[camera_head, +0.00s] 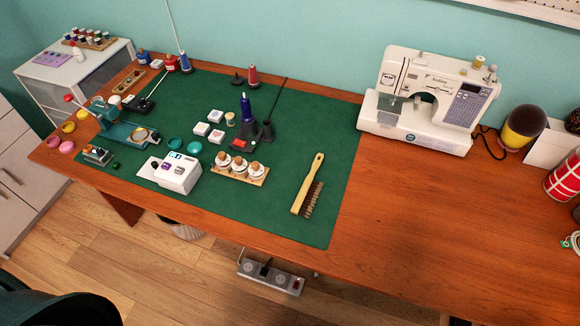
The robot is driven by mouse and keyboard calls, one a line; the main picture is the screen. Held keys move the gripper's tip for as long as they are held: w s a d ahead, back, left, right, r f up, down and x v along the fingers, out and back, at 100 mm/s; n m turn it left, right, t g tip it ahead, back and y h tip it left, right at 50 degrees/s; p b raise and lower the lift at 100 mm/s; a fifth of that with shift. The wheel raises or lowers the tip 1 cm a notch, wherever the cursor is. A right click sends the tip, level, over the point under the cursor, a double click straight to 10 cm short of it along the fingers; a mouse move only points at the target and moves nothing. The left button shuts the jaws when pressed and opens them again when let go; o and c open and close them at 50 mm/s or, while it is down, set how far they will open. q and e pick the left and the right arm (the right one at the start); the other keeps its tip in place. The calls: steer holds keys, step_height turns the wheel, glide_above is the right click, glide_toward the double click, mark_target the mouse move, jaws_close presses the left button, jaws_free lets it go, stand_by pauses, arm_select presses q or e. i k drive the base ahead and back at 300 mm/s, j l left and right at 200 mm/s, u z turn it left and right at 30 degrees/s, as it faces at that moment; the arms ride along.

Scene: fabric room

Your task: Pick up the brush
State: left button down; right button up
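The brush (309,187) has a light wooden handle and a row of dark bristles along its right side. It lies on the green mat (285,220), near the mat's right edge, with its handle end pointing away toward the back. Nothing covers it. Neither of my grippers shows in the head view, so their state is hidden.
A white sewing machine (425,105) stands at the back. A wooden rack with jars (240,170) and a white device (172,173) stand left of the brush. A power strip (270,275) hangs below the front edge.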

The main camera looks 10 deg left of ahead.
mark_target(302, 196)
steer(key=l+u, duration=0.15)
steer(key=l, duration=0.25)
steer(key=k+l+u, duration=0.1)
steer(key=l, duration=0.3)
steer(key=k+l+u, duration=0.15)
steer(key=l, duration=0.25)
